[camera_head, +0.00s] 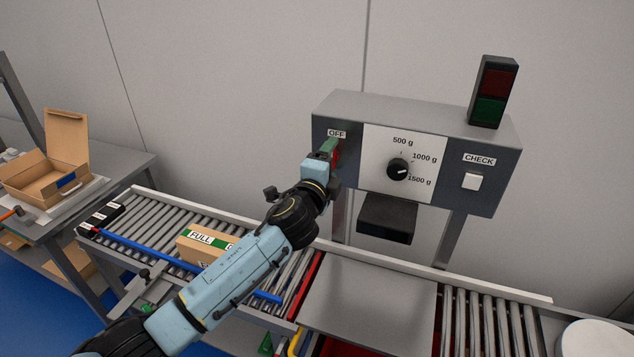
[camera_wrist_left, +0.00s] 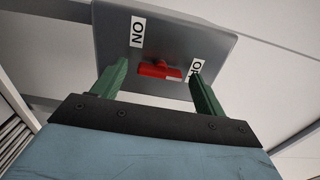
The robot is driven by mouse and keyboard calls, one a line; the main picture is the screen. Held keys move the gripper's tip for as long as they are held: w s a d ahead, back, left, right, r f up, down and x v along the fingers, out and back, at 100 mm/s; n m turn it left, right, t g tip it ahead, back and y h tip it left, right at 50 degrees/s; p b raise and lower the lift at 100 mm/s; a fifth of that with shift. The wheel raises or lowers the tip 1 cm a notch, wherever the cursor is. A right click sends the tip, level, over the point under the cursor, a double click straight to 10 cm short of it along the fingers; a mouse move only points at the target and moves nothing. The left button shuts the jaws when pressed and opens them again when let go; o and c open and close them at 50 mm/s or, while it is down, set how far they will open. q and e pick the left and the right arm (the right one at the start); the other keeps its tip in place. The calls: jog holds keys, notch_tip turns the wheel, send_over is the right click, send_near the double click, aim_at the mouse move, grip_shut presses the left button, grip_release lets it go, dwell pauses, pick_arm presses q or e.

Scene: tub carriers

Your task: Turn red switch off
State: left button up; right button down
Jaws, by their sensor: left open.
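The red switch (camera_head: 336,155) is on the left of the grey control box's front, below the OFF label (camera_head: 337,133). In the head view it is mostly hidden behind my left gripper (camera_head: 330,150). In the left wrist view the red switch (camera_wrist_left: 158,70) shows between the two green fingers of my left gripper (camera_wrist_left: 158,76). The fingers are apart, one on each side of it, and a gap shows beside each. Two white labels show there; one is partly covered by a finger. My right gripper is in neither view.
The box front (camera_head: 440,180) also has a dial (camera_head: 397,169) and a white CHECK button (camera_head: 470,181). A signal light (camera_head: 492,92) stands on top. Below run roller conveyors with a FULL carton (camera_head: 203,243). A table (camera_head: 125,172) with an open carton (camera_head: 50,165) stands left.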

pick_arm(q)
jog(key=v, duration=1.2)
jog(key=shift+s+b, duration=0.3)
jog(key=shift+b, duration=0.15)
jog(key=shift+a, duration=0.15)
jog(key=s+a+f+n+g+y, duration=0.5)
jog(key=s+a+f+n+g, duration=0.2)
jog(key=s+a+f+n, duration=0.55)
jog(key=s+a+f+n+g, duration=0.3)
jog(key=s+f+n, duration=0.1)
jog(key=s, duration=0.5)
jog(key=s+a+f+n+g, duration=0.2)
jog(key=s+f+n+g, duration=0.15)
jog(key=s, duration=0.55)
jog(key=s+f+g+b, duration=0.25)
jog(key=f+b, duration=0.55)
jog(key=f, duration=2.7)
jog(key=s+a+f+b, duration=0.3)
jog(key=s+f+b, duration=0.3)
jog(key=s+f, duration=1)
notch_tip(320, 180, down, 4)
jog(key=shift+s+f+m+y+b, duration=0.15)
jog(key=shift+s+m+y+b, duration=0.1)
jog(key=shift+m+y+b, duration=0.1)
